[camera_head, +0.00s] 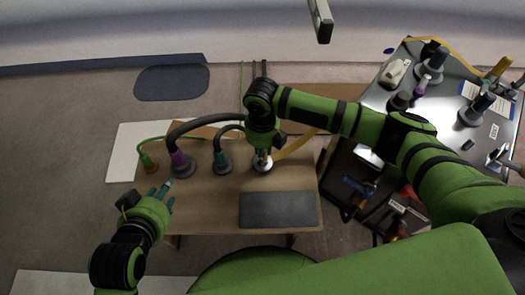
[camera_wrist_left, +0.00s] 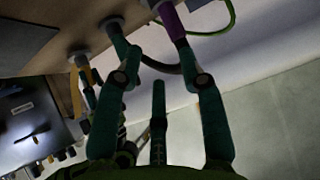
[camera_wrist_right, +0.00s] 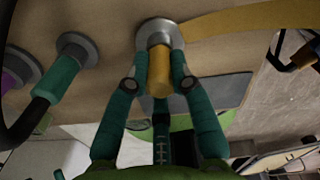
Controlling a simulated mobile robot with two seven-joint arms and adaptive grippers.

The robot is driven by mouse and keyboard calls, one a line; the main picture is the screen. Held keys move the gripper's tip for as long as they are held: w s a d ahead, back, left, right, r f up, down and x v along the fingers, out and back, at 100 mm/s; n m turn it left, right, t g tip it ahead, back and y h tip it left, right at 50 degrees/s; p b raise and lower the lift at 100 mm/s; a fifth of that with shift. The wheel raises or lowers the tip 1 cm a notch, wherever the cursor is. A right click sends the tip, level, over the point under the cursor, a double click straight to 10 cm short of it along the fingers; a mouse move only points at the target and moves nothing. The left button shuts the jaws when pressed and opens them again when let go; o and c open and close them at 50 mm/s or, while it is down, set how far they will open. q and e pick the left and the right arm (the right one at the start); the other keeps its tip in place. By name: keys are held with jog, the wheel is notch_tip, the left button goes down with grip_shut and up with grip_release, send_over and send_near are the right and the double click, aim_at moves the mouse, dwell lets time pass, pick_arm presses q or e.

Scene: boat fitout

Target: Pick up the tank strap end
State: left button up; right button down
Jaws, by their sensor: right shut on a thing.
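The tank strap end (camera_wrist_right: 158,75) is a yellow cylinder standing at a round grey base on the wooden table; a flat yellow strap (camera_wrist_right: 235,24) runs from there to the right. My right gripper (camera_wrist_right: 159,72) has a finger on each side of the strap end and is shut on it. In the head view my right gripper (camera_head: 262,152) points down over that base (camera_head: 262,167), and the arm hides most of the strap end. My left gripper (camera_head: 170,191) is open and empty near the table's front left; its spread fingers (camera_wrist_left: 162,82) show in the left wrist view.
On the table (camera_head: 205,213) stand a teal hose end (camera_head: 222,162), a purple one (camera_head: 182,163) and a small one on a green cable (camera_head: 149,163). A dark grey mat (camera_head: 278,209) lies at the front right. A cluttered metal table (camera_head: 450,100) stands to the right.

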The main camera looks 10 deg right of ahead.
notch_tip(320, 180, up, 7)
jog(key=shift+p, duration=1.1)
pick_arm(q)
jog(key=s+a+f+g+y, duration=0.1)
jog(key=s+a+f+g, duration=0.2)
jog(key=s+f+g, duration=0.3)
jog(key=shift+s+a+f+n+y, duration=0.35)
jog(key=shift+s+f, duration=0.55)
jog(key=shift+s, duration=0.75)
pick_arm(e)
jog(key=shift+r, duration=0.75)
